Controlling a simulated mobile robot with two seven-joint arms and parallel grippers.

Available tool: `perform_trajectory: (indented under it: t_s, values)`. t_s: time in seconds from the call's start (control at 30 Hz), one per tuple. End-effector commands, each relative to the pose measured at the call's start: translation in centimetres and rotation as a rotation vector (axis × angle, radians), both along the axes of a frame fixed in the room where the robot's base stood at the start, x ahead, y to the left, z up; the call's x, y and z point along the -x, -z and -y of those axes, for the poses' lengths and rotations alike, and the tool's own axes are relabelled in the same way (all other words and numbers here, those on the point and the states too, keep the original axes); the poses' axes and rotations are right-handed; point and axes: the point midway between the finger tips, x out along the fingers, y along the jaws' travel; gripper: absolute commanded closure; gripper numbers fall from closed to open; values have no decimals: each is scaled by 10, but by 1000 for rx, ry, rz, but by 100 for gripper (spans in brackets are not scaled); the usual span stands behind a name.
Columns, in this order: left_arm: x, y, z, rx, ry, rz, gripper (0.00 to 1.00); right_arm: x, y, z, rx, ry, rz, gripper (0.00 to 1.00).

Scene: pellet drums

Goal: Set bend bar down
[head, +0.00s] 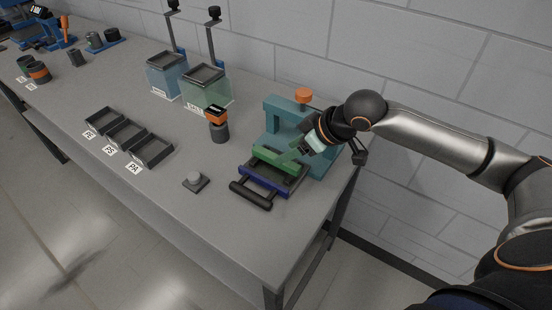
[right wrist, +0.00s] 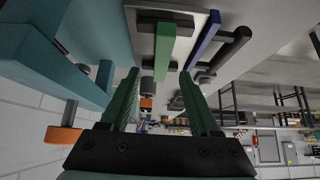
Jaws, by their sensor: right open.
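A green bar (head: 275,160), which I take to be the bend bar, lies across the dark bed of the teal bending fixture (head: 282,108). In the right wrist view the green bar (right wrist: 164,46) shows ahead of the gap between my fingers. My right gripper (head: 291,154) is at the fixture, close to the bar's far side. In the right wrist view its two green fingers (right wrist: 165,92) are spread with nothing between them; whether either touches the bar I cannot tell. My left gripper is not in view.
A blue bar (head: 264,180) and a black handle (head: 251,195) lie at the fixture's front. A small knob on a plate (head: 195,182), an orange-topped cylinder (head: 218,128), black trays (head: 127,134) and clear bins (head: 205,88) stand to the left. The bench front between trays and knob is clear.

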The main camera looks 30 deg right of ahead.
Motion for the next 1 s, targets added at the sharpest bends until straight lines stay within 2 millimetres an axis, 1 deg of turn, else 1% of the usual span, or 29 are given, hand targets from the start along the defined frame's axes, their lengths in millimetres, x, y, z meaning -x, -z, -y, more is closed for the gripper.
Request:
perform_trajectory:
  t_s: [0.13, 0.2, 0.3, 0.57, 1.0]
  values:
    - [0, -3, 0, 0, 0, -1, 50, -12, 16, -11, -4, -1, -2, 38]
    - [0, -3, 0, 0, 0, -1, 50, -18, 24, -14, -4, 0, -2, 38]
    - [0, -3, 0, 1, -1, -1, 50, -22, 31, -16, -1, 0, -1, 38]
    - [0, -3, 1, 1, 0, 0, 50, -23, 33, -16, 0, -1, 0, 38]
    - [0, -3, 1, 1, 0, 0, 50, -23, 33, -16, -1, -1, 0, 87]
